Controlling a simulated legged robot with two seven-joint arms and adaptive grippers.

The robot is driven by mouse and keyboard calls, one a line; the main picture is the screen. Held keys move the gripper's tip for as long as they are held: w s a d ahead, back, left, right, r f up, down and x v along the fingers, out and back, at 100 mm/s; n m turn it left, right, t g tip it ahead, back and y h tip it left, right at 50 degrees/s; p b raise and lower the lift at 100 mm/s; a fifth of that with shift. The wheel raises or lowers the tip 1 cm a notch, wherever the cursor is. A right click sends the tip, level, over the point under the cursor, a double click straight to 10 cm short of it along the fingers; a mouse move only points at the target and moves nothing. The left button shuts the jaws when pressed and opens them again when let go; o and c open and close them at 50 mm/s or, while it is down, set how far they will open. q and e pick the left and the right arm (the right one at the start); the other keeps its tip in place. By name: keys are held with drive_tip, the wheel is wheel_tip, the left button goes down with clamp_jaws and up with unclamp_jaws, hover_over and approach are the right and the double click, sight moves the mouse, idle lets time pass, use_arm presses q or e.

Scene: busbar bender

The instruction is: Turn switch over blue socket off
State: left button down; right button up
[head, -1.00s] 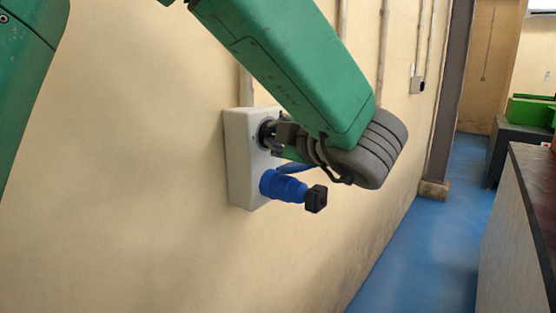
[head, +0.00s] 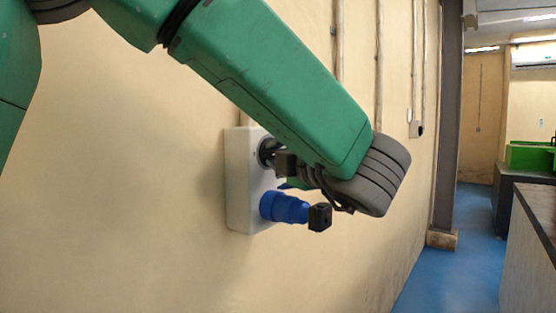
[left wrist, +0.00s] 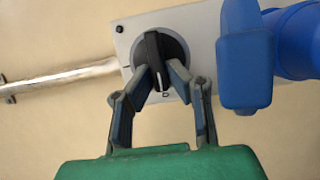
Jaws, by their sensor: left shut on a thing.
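A pale socket box (head: 239,185) is fixed to the wall. A blue socket with a blue plug (head: 284,207) sticks out of its lower part. The black rotary switch (head: 268,152) is above it, partly hidden by my left gripper (head: 282,162). In the left wrist view, the switch handle (left wrist: 152,48) lies nearly upright in the picture on a round grey base. The fingertips of my left gripper (left wrist: 163,78) are closed on either side of the handle's lower end. A small mark near that end is too small to read. My right gripper is out of view.
A blue flap (left wrist: 245,60) stands out beside the switch, close to the right finger. Conduits (head: 380,60) run up the wall. A grey column (head: 447,130) and a dark-topped bench (head: 535,215) are farther off at right, with blue floor between.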

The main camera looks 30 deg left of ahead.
use_arm(q)
drive_tip(key=shift+f, duration=0.25)
drive_tip(key=c, duration=1.6)
unclamp_jaws()
drive_tip(key=shift+o, duration=0.2)
drive_tip(key=shift+r, duration=0.1)
drive_tip(key=v, duration=1.2)
